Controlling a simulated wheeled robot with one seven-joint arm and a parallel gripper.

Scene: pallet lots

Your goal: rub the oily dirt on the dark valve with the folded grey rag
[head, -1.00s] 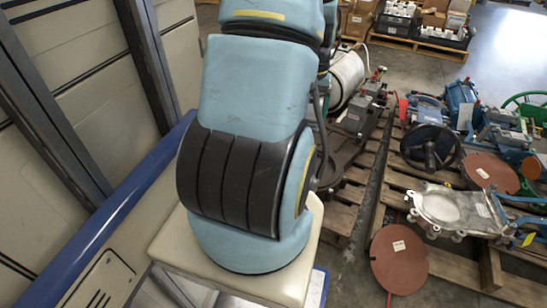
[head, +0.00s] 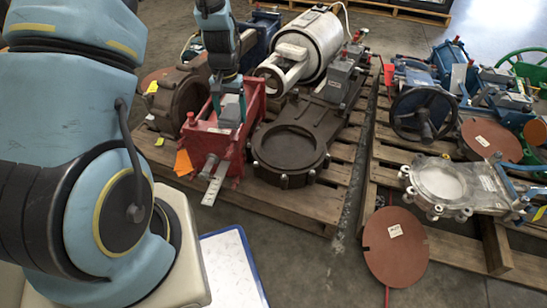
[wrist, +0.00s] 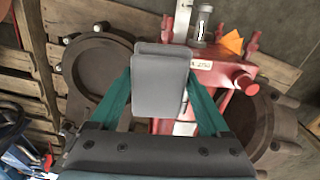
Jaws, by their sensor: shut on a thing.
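My gripper (head: 229,98) hangs above a red valve body, left of a dark brown valve (head: 308,125) with a round opening. In the wrist view its teal fingers (wrist: 160,105) are shut on the folded grey rag (wrist: 158,85). The rag also shows in the head view (head: 231,110). In the wrist view the dark valve (wrist: 76,68) lies at the left, apart from the rag. A second dark round valve (head: 160,103) stands on the left of the pallet and shows at the wrist view's right (wrist: 262,125). I cannot make out oily dirt on either.
The red valve body (head: 213,140) with orange tags stands between the dark valves. A white cylinder (head: 312,45) lies behind. A right pallet (head: 497,250) carries blue valves and a silver valve (head: 465,185). A brown disc (head: 395,247) leans before it. A narrow floor gap separates the pallets.

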